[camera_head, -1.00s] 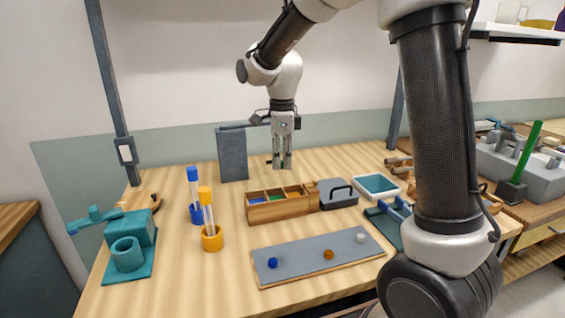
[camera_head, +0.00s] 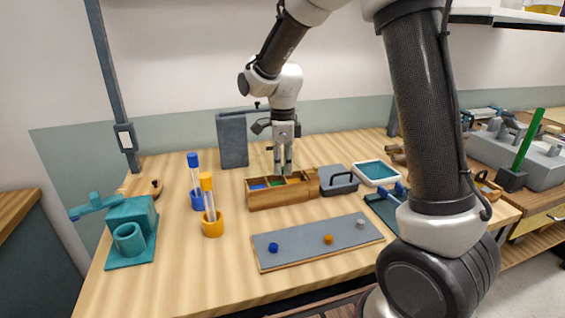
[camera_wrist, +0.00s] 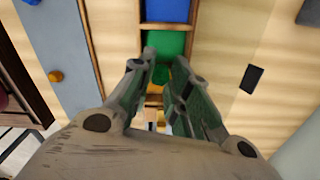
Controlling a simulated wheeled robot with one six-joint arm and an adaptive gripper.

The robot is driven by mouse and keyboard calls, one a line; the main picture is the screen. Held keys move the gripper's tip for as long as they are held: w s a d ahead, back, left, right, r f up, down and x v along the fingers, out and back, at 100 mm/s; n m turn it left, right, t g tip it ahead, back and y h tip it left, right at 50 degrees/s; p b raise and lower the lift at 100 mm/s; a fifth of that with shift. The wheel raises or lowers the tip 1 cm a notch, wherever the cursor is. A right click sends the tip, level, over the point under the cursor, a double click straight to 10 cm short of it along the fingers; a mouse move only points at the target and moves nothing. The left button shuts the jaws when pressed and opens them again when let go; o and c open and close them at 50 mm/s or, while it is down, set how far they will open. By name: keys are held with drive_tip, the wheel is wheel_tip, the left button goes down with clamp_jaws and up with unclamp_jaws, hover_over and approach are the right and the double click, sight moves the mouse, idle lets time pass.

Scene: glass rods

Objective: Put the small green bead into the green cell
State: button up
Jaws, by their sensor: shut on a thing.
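The sorting box (camera_head: 280,200) is a long wooden tray with coloured cells. The green cell (camera_head: 277,183) lies beside the blue cell (camera_head: 258,186), and it shows clearly in the wrist view (camera_wrist: 165,44). My gripper (camera_head: 283,172) points down just above the box, near the green cell. In the wrist view my gripper (camera_wrist: 162,74) is shut on the small green bead (camera_wrist: 160,73), whose outline is partly hidden between the fingertips. The fingertips appear at the green cell's near edge in that view. Their exact height above the box is hard to tell.
A grey board (camera_head: 290,247) with blue, orange and grey beads lies in front of the box.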

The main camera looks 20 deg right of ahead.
sight(283, 167)
drive_tip(key=o, duration=0.8)
drive_tip(key=shift+r, duration=0.1)
wheel_tip(283, 167, up, 12)
drive_tip(key=shift+f, duration=0.1)
